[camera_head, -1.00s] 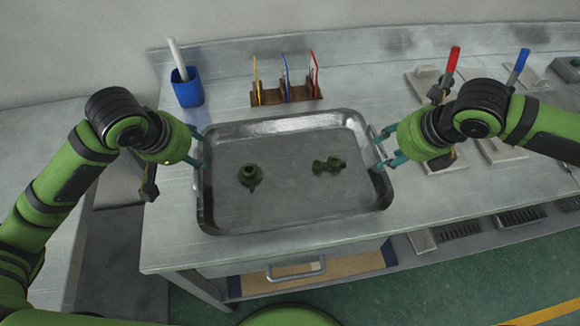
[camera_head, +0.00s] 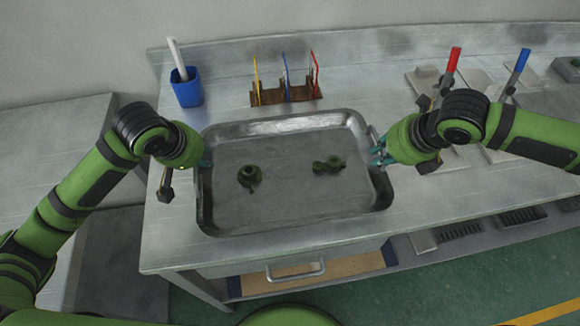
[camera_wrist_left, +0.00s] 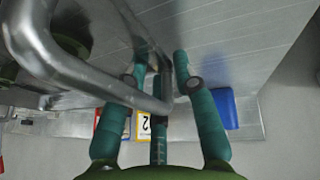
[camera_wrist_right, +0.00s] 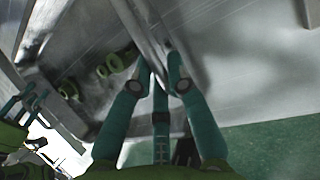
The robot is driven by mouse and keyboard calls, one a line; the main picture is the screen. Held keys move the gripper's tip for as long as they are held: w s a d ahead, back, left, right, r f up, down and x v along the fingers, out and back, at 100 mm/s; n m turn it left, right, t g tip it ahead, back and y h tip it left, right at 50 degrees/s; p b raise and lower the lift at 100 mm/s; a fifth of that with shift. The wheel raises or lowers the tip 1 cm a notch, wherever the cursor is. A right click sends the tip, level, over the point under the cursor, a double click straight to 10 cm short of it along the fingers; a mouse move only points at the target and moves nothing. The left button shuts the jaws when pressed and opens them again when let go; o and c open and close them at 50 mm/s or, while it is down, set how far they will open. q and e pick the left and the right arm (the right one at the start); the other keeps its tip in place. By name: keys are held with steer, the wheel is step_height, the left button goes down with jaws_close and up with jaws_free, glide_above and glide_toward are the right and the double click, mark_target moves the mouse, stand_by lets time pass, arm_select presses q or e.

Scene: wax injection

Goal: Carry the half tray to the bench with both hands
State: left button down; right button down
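The half tray (camera_head: 290,226) is a shallow grey metal pan with a handle at each short side. It lies level over the bench top (camera_head: 165,235). Two dark green parts, one at left (camera_head: 250,177) and one at right (camera_head: 328,165), lie in it. My left gripper (camera_head: 205,165) is at the left handle (camera_wrist_left: 85,75); in the left wrist view its teal fingers (camera_wrist_left: 160,70) stand apart with the bar between them. My right gripper (camera_head: 380,153) is at the right handle; its fingers (camera_wrist_right: 158,68) straddle the bar (camera_wrist_right: 148,30), uncurled. Contact with the bars is unclear.
A blue cup (camera_head: 187,90) with a white stick and a wooden rack (camera_head: 286,94) with coloured tools stand behind the tray. Red-handled (camera_head: 453,60) and blue-handled (camera_head: 521,62) tools and pale plates are at right. A drawer handle (camera_head: 296,272) is below the bench edge.

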arm_select(q)
steer(key=shift+r, duration=0.1)
arm_select(e)
steer(key=shift+d+r, duration=0.1)
